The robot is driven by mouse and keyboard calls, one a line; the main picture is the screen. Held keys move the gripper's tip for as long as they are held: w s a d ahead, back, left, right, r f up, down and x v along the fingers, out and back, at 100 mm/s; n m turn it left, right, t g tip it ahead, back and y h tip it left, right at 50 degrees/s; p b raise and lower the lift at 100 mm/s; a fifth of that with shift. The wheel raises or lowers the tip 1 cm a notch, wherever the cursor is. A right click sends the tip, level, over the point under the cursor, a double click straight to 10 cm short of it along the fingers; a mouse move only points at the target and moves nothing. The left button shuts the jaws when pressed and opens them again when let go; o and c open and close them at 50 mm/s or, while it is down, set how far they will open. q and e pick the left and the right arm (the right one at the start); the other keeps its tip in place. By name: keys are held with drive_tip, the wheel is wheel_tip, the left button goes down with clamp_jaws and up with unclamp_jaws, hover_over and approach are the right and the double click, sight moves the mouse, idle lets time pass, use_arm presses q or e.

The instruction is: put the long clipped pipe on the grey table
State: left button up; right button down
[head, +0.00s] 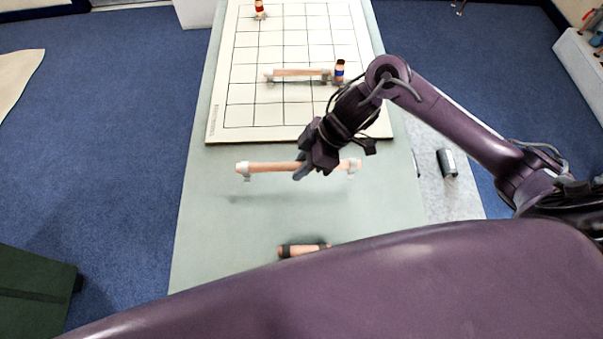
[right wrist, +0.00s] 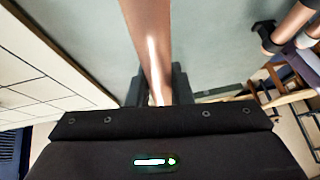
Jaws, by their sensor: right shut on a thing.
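The long clipped pipe (head: 270,167) is a copper tube with a grey clip near each end. My right gripper (head: 303,172) is shut on it near its middle in the head view. The pipe is level, and its shadow lies apart below it on the grey table (head: 215,240), so it hangs above the surface. In the right wrist view the pipe (right wrist: 148,40) runs up from between the fingers (right wrist: 156,90). My left gripper does not show.
A gridded board (head: 240,75) covers the table's far part. On it lie another clipped pipe (head: 300,72), a blue-banded fitting (head: 339,70) and a red-banded fitting (head: 260,9). A short dark-banded pipe (head: 303,250) lies near the front. A dark cylinder (head: 447,162) stands at right. The table's left side is clear.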

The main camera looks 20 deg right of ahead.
drive_tip(key=shift+f, duration=2.1)
drive_tip(key=shift+f, duration=0.1)
drive_tip(key=c, duration=1.3)
unclamp_jaws()
drive_tip(key=v, duration=1.2)
